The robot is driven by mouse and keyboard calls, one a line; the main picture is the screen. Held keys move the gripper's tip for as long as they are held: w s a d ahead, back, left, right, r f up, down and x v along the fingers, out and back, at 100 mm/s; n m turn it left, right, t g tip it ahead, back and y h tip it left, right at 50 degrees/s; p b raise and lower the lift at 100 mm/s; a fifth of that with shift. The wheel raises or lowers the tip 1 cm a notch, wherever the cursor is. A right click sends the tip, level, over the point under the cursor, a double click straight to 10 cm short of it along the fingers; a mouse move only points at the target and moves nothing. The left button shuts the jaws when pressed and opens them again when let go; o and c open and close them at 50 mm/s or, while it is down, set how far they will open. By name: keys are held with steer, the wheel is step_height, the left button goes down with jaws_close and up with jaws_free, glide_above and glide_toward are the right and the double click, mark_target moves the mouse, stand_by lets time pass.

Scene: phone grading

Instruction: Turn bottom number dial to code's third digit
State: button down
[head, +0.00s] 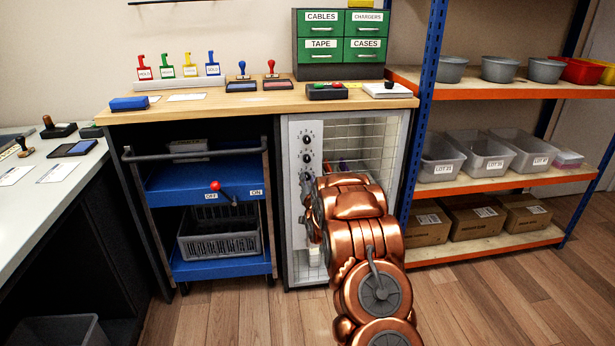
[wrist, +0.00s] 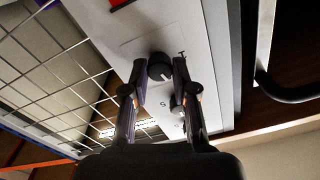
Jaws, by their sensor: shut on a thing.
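The grey-white control panel (head: 294,150) stands on the left of the wire-mesh cabinet under the bench. Two black dials, an upper one (head: 306,139) and one below it (head: 306,157), show in the head view; my copper arm crowds the area lower down. In the wrist view, which looks upside down, the black round bottom dial (wrist: 160,66) has a pale pointer line and lies between my fingertips. My gripper (wrist: 161,72) is shut on this dial. Another dial (wrist: 178,108) is partly behind the right finger. The digits around the dials are too small to read reliably.
The wire mesh (wrist: 50,75) lies close beside the panel. A blue cart (head: 165,185) with a red-knobbed lever (head: 216,186) stands left of the cabinet. Orange shelves (head: 480,180) with bins stand to the right. The wooden floor (head: 475,300) at the front right is clear.

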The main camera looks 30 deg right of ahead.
steer(key=shift+m+p, duration=0.35)
steer(key=shift+m, duration=1.15)
steer(key=c, duration=0.9)
jaws_free()
steer(key=shift+s, duration=0.1)
steer(key=shift+v, duration=5.85)
steer(key=shift+a, duration=0.15)
